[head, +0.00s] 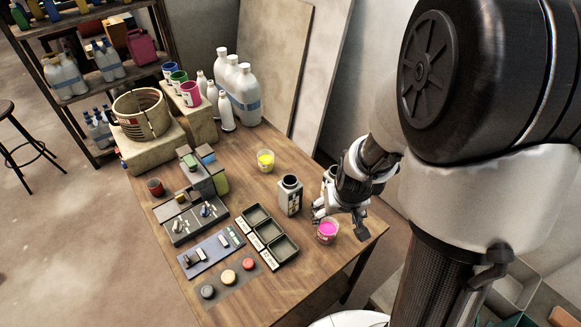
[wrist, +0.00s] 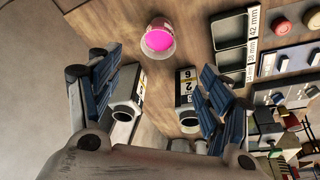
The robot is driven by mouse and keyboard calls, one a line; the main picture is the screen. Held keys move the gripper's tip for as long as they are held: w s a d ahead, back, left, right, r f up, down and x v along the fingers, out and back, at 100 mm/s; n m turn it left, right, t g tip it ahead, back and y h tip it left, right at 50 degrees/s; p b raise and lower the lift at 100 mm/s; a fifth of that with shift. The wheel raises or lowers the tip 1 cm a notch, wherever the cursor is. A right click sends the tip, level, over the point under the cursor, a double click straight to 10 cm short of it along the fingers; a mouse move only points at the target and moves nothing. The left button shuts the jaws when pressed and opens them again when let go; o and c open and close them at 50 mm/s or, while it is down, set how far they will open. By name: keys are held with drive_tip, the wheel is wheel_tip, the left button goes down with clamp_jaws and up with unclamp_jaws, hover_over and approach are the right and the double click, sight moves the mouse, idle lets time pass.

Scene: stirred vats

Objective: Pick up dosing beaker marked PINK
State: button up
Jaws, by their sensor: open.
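The dosing beaker with pink contents (head: 327,231) stands upright on the wooden table near its right corner. It also shows in the wrist view (wrist: 158,40), at the top middle, ahead of the fingers. No marking on it is readable. My gripper (head: 340,220) is open and empty, close beside and above the beaker; I cannot tell whether it touches. In the wrist view its blue-padded fingers (wrist: 160,78) are spread wide, and the beaker lies beyond them, not between them.
A grey bottle (head: 290,196) stands left of my gripper; a second grey bottle (wrist: 126,104) shows in the wrist view. A yellow beaker (head: 265,161) stands farther back. Black trays (head: 270,234) lie left of the pink beaker, with round buttons (head: 229,277) at the front.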

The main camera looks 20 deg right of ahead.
drive_tip(key=b, duration=0.7)
approach(327, 230)
drive_tip(key=shift+s+a+f, duration=0.15)
drive_tip(key=shift+s+a, duration=0.3)
drive_tip(key=shift+w+f, duration=0.2)
drive_tip(key=shift+f, duration=0.15)
drive_tip(key=b+x, duration=0.4)
drive_tip(key=x, duration=0.1)
drive_tip(key=shift+f, duration=0.15)
drive_tip(key=shift+c, duration=0.3)
drive_tip(key=c, duration=1.2)
